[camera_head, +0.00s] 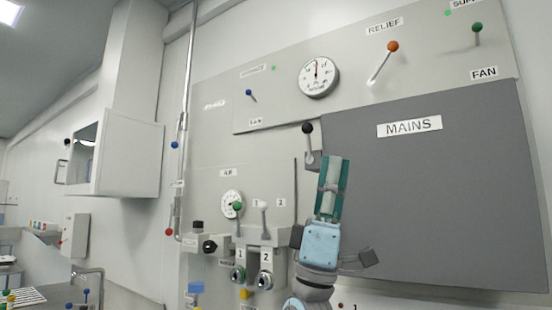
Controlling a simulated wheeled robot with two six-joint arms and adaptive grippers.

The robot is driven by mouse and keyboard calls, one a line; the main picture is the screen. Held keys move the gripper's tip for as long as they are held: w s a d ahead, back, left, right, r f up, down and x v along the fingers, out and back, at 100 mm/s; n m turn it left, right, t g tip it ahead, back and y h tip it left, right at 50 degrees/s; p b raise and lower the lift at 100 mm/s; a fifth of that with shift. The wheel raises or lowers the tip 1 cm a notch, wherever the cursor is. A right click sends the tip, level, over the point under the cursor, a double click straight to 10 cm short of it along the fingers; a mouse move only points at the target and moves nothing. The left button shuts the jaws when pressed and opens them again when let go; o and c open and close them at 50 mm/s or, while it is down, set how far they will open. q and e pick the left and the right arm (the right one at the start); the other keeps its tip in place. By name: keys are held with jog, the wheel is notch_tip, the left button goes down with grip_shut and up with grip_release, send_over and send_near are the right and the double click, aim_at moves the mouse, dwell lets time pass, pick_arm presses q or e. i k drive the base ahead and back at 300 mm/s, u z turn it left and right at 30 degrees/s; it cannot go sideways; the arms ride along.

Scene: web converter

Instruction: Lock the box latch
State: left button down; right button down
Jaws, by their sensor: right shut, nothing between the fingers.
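The large dark grey box cover labelled MAINS (430,200) lies flat against the wall panel. At its upper left corner is a latch lever (310,143) with a black ball knob (307,128), pointing up. My right gripper (337,160), with teal and grey fingers, points up in front of the cover's left edge. It is shut and empty. Its tips are just right of and below the knob in the picture; I cannot tell whether they touch the lever. The gripper hides part of the cover's left edge. My left gripper is not in view.
Above are a gauge (318,77), an orange-knobbed RELIEF lever (383,62) and a green-knobbed FAN lever (477,38). Left of my gripper are valves (252,262) and a smaller gauge (231,204). An open-fronted cabinet (130,158) juts out at left.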

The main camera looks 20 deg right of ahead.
aim_at(307, 129)
jog(key=i, duration=0.95)
